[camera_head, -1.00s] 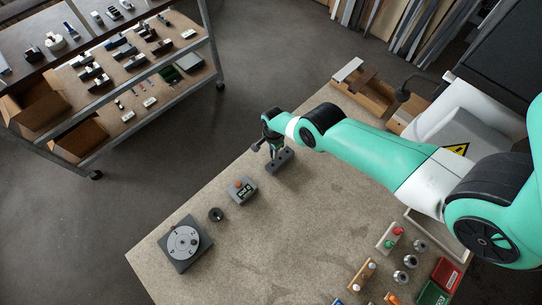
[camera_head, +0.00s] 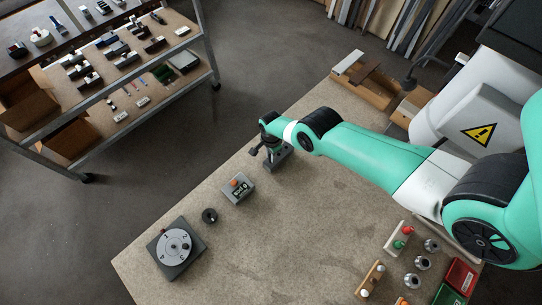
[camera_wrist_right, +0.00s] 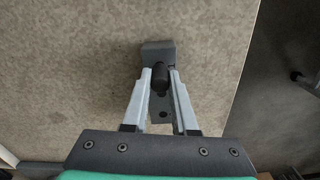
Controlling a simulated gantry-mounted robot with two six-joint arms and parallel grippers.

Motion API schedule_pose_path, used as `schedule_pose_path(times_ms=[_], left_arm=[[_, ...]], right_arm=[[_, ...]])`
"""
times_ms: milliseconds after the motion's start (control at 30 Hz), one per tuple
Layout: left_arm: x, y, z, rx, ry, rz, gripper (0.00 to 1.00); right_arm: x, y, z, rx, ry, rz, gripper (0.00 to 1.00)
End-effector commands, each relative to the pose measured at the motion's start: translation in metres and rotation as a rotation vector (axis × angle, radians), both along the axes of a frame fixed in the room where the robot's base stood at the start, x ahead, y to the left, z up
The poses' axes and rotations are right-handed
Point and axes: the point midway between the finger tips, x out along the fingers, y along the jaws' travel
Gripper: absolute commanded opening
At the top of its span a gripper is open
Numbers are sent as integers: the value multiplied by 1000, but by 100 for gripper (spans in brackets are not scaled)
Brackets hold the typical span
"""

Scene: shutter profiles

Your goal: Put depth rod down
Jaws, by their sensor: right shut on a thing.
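My right gripper (camera_wrist_right: 160,75) is shut on a dark, round-ended rod (camera_wrist_right: 160,80), which I take to be the depth rod. The rod sits between the fingertips in the right wrist view. A grey block with holes (camera_wrist_right: 157,48) lies directly beneath, partly hidden by the fingers and rod. In the head view my right gripper (camera_head: 271,149) is over this block (camera_head: 279,162) near the table's far left edge. The rod is too small there to tell whether it touches the block or is in a hole. My left gripper is not in view.
A grey device with a display (camera_head: 238,188), a dark ring (camera_head: 209,216) and a dial box (camera_head: 175,248) stand along the table's left edge. Coloured parts and metal cylinders (camera_head: 422,262) are at the lower right. The middle of the table (camera_head: 290,230) is clear.

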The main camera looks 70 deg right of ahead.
Motion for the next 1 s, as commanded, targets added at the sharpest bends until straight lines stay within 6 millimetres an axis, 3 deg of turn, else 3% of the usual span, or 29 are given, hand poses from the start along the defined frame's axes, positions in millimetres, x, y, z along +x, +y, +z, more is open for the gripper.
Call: schedule_pose_path(times_ms=[33, 200, 567, 767, 1000], left_arm=[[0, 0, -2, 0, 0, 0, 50], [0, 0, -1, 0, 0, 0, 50], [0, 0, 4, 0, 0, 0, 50], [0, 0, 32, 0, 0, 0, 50], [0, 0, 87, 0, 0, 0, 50]], right_arm=[[0, 0, -1, 0, 0, 0, 29], [0, 0, -1, 0, 0, 0, 56], [0, 0, 4, 0, 0, 0, 56], [0, 0, 33, 0, 0, 0, 56], [0, 0, 87, 1, 1, 0, 56]])
